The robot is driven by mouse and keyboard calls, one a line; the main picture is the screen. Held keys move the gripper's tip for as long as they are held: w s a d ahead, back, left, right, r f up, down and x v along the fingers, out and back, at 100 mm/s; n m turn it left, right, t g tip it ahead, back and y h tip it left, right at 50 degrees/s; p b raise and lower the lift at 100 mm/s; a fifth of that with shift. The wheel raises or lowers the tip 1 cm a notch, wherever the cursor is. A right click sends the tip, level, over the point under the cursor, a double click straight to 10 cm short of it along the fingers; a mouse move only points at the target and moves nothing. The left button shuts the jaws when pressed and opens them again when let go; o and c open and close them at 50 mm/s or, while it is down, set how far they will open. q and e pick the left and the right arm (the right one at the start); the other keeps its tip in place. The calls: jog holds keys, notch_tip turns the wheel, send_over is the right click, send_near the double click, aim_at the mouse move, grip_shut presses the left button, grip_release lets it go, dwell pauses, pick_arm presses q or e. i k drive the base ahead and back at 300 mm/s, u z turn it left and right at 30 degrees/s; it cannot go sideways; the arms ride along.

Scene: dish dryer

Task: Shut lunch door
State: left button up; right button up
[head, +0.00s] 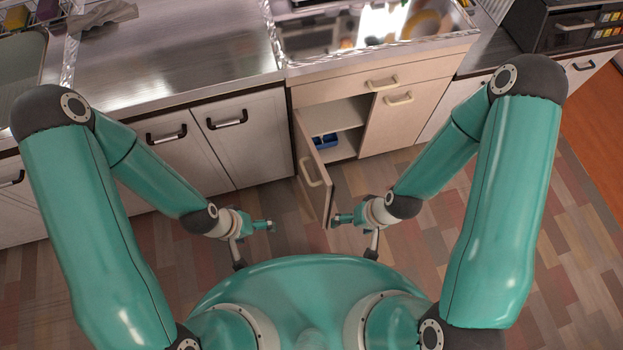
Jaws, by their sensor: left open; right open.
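The cabinet door (312,170) stands swung wide open on its left side, below the light wooden counter unit. Its handle (307,172) is on the face turned to the left. The open cabinet (340,112) shows a shelf and a blue item (325,141) inside. My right gripper (355,230) is open just right of the door's free lower edge; I cannot tell whether it touches the door. My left gripper (252,243) is open and empty, left of the door and apart from it.
A closed drawer (372,84) and a closed cabinet door (400,118) are beside the opening. Grey cabinets (245,135) with dark handles stand to the left under a metal counter (180,50). A dark appliance (570,30) sits at upper right. The patterned floor (440,235) is clear.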

aim_at(321, 189)
jog(key=u, duration=0.2)
jog(key=k, duration=0.5)
jog(key=u, duration=1.3)
jog(key=i, duration=0.85)
jog(key=z, duration=1.3)
